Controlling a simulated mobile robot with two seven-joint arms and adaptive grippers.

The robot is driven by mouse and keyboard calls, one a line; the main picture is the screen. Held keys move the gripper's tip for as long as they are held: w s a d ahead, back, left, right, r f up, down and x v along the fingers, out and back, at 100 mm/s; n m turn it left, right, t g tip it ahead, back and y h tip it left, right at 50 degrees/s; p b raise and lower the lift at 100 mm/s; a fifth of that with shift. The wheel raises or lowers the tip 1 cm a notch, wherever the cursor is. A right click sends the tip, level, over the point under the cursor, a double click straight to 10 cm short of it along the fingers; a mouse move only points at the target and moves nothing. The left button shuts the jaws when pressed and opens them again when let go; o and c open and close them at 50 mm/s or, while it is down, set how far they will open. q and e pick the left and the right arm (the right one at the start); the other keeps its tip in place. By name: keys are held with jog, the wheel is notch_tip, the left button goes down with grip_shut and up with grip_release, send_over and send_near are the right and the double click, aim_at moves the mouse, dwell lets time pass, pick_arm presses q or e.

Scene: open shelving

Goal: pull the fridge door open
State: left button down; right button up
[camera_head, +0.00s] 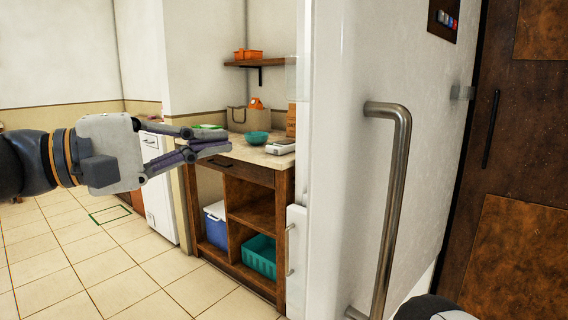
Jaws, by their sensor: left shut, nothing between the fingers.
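The large white fridge door (345,200) fills the middle right of the head view. A tall bent metal handle (396,190) stands out from its face and runs down towards the bottom edge. I cannot tell whether the door is ajar. My left gripper (222,144) reaches in from the left, shut and empty. It points right, appears in front of the wooden counter, and is apart from the handle. My right gripper is not in view; a white and black rounded part, probably of my own body, shows at the bottom right.
A wooden open shelf unit (255,176) stands left of the fridge, with a teal bowl (257,137) on top and a blue-white box (215,224) and teal basket (259,255) below. A dark brown door (522,160) is at right. Tiled floor (100,270) is clear at left.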

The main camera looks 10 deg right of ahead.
pick_arm(q)
jog(key=d+p, duration=0.1)
jog(key=d, duration=1)
jog(key=shift+s+d, duration=0.25)
jog(key=shift+d, duration=0.05)
jog(key=shift+f, duration=0.1)
